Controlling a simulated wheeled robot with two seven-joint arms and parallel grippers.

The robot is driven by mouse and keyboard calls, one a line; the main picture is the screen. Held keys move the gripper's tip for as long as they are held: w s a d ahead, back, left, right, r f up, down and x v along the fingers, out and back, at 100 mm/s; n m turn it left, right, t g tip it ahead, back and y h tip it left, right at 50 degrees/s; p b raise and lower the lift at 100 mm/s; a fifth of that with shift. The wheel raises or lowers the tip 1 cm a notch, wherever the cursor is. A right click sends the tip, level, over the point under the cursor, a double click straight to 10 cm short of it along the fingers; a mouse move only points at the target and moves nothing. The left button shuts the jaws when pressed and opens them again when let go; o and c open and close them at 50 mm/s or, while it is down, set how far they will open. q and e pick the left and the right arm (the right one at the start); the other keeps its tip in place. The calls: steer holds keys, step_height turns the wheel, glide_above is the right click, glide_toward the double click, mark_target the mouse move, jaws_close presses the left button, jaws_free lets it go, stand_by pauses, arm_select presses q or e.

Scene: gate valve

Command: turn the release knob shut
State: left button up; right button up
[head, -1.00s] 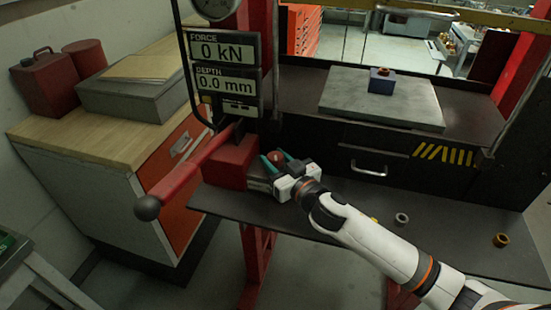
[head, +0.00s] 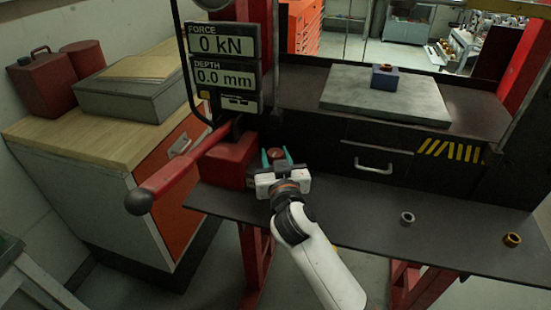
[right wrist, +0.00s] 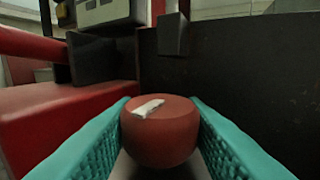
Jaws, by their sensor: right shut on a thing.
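The release knob (head: 276,154) is a small round red knob on the side of the red pump block (head: 228,163), under the force and depth display. In the right wrist view the knob (right wrist: 159,131) fills the middle and bears a white mark on its upper left. My right gripper (head: 276,156) has its teal fingers on either side of the knob, shut on it. The gripper points away from me toward the press. My left gripper is in neither view.
A red lever with a dark ball end (head: 138,201) sticks out left of the pump block. The display (head: 224,62) hangs above. A grey plate (head: 385,97) carries a blue block (head: 385,77). Two rings (head: 407,218) (head: 511,240) lie on the dark shelf at right.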

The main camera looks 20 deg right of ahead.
steer(key=o, duration=1)
steer(key=shift+c, duration=0.2)
steer(key=shift+s, duration=0.1)
steer(key=shift+s+a+f, duration=0.1)
steer(key=shift+s, duration=0.3)
steer(key=s, duration=0.3)
steer(key=s+a+b, duration=0.1)
steer(key=s, duration=0.2)
steer(key=s+b, duration=0.1)
steer(key=s, duration=0.2)
steer(key=shift+s+a, duration=0.15)
steer(key=shift+s, duration=0.85)
